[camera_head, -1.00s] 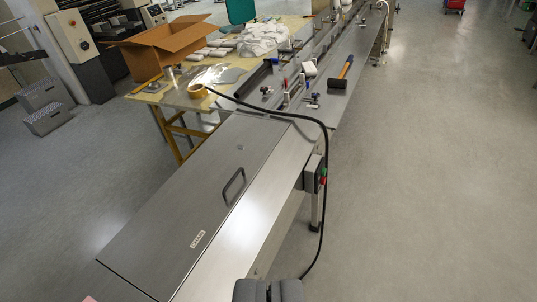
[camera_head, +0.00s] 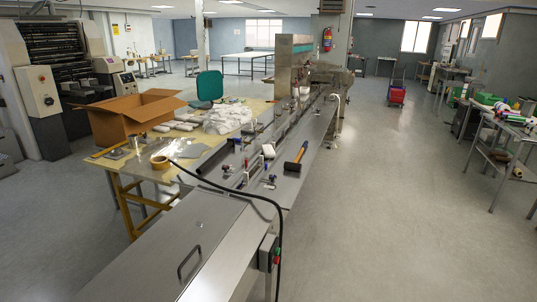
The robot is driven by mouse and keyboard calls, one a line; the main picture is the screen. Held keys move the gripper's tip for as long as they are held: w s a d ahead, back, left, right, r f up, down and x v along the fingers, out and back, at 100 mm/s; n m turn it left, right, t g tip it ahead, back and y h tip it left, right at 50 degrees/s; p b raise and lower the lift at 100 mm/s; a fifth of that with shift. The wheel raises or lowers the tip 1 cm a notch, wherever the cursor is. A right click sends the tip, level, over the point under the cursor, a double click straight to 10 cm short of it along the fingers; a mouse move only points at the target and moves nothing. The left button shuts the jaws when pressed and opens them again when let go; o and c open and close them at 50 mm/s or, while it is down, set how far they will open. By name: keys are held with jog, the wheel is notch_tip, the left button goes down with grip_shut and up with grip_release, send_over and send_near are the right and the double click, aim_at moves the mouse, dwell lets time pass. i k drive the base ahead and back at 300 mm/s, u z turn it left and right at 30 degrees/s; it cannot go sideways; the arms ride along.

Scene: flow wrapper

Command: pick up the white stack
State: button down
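Several small white stacks or packs (camera_head: 182,126) lie on the yellow-topped table, beside the cardboard box. I cannot tell which of them is the task's white stack. A heap of white bags or film (camera_head: 228,119) lies just right of them. A separate small white piece (camera_head: 292,167) sits on the metal machine bed, left of the hammer. All are well ahead of me. My gripper does not show in this view.
The long flow wrapper (camera_head: 165,245) runs forward, with a handle and a black cable on its near cover. A hammer (camera_head: 295,157) lies on it. An open cardboard box (camera_head: 137,113) and tape roll (camera_head: 160,162) are on the table (camera_head: 130,173).

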aim_at(267, 151)
jog(key=z, duration=0.6)
jog(key=k, duration=0.75)
jog(key=z, duration=0.9)
jog(key=k, duration=0.6)
jog(key=z, duration=0.4)
jog(key=i, duration=1.2)
jog(key=u, duration=0.35)
jog(key=i, duration=1.35)
jog(key=u, duration=0.25)
jog(key=i, duration=1.3)
jog(key=u, duration=0.45)
jog(key=i, duration=1.25)
jog(key=u, duration=0.75)
jog(key=i, duration=1.15)
jog(key=u, duration=0.75)
